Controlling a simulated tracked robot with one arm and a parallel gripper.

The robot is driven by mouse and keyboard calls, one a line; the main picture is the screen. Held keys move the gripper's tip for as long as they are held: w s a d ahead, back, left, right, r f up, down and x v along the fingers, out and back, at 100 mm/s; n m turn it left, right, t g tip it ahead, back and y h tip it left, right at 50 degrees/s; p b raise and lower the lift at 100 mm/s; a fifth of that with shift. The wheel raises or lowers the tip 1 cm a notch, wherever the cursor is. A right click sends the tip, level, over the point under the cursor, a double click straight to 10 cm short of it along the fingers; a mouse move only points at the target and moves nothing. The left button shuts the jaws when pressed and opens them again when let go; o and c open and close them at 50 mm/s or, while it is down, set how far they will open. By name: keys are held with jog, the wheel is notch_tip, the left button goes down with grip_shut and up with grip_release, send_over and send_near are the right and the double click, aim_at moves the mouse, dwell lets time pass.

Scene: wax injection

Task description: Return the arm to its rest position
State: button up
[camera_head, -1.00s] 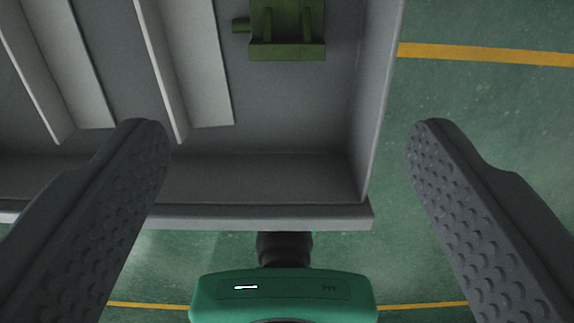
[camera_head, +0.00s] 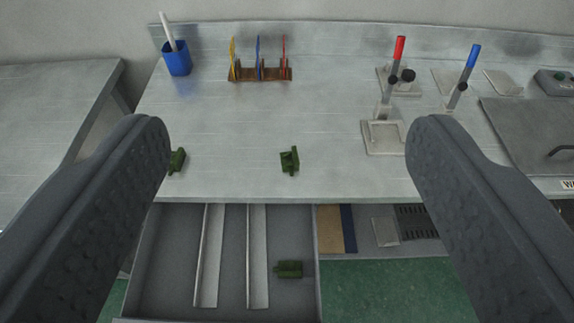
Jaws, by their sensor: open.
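My gripper (camera_head: 287,140) is open and empty, its two dark grey textured fingers wide apart at the left and right of the view. It is well back from and above a grey workbench (camera_head: 230,120). An open grey drawer (camera_head: 180,240) sticks out below the bench edge. A green part (camera_head: 289,269) lies in its right compartment, beside a light divider strip. Another green part (camera_head: 289,160) stands on the bench near its front edge. A third green part (camera_head: 178,160) is on the bench, partly hidden by the left finger.
On the bench are a blue cup (camera_head: 176,60), a brown rack (camera_head: 260,75) with coloured pieces, and red-handled (camera_head: 399,50) and blue-handled (camera_head: 472,60) clamps on stands. A grey lidded unit (camera_head: 530,130) is at the right. Another table (camera_head: 50,100) is at the left. Green floor (camera_head: 385,290) shows below.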

jog(key=shift+s+r+t, duration=0.3)
jog(key=shift+s+r, duration=0.45)
jog(key=shift+r, duration=0.2)
jog(key=shift+r, duration=0.15)
